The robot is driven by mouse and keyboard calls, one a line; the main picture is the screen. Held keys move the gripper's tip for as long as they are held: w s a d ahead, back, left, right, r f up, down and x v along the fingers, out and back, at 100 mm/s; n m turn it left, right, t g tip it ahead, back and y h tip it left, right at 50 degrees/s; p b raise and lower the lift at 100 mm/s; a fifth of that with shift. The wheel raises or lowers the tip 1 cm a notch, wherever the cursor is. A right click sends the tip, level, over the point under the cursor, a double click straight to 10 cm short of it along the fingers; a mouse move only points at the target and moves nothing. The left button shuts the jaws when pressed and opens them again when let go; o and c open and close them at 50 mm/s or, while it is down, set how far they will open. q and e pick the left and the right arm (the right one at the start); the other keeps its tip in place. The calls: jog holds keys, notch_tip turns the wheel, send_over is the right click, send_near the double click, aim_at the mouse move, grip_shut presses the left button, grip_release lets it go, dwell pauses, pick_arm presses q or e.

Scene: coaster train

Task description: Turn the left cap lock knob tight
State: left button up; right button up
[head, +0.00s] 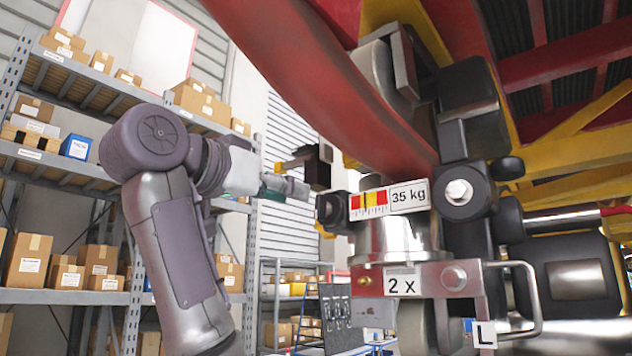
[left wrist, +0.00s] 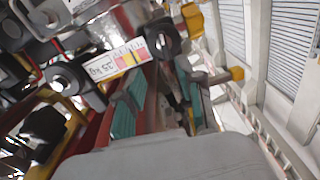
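A round black knob (head: 331,208) sits at the left end of the "35 kg" label plate (head: 389,198), above a shiny metal cylinder (head: 398,240). In the left wrist view the knob (left wrist: 162,38) lies beyond my fingertips, beside the label plate (left wrist: 118,62). I take it to be the left cap lock knob; its lock state cannot be read. My left gripper (head: 298,188) is just left of and slightly above the knob. Its teal fingers are apart in the left wrist view (left wrist: 160,72), with no object clearly held between them. My right gripper is out of view.
A black block (head: 318,167) with a yellow piece stands just above my left gripper. A red curved beam (head: 320,85) crosses overhead. A metal bracket (head: 430,280) marked "2 x" and a handle (head: 530,300) sit below right. Shelves with boxes (head: 98,260) stand behind.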

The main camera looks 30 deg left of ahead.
aim_at(316, 207)
pick_arm(q)
jog(key=w, duration=0.3)
jog(key=w+p, duration=0.1)
jog(key=w, duration=0.1)
jog(key=shift+a+f, duration=0.15)
jog(key=shift+a, duration=0.15)
jog(key=w+p, duration=0.1)
jog(key=w, duration=0.2)
jog(key=shift+d, duration=0.1)
jog(key=shift+w+d, duration=0.1)
jog(key=shift+w+f, duration=0.1)
jog(key=shift+w, duration=0.1)
jog(key=shift+c, duration=0.4)
jog(key=shift+s, duration=0.1)
grip_shut()
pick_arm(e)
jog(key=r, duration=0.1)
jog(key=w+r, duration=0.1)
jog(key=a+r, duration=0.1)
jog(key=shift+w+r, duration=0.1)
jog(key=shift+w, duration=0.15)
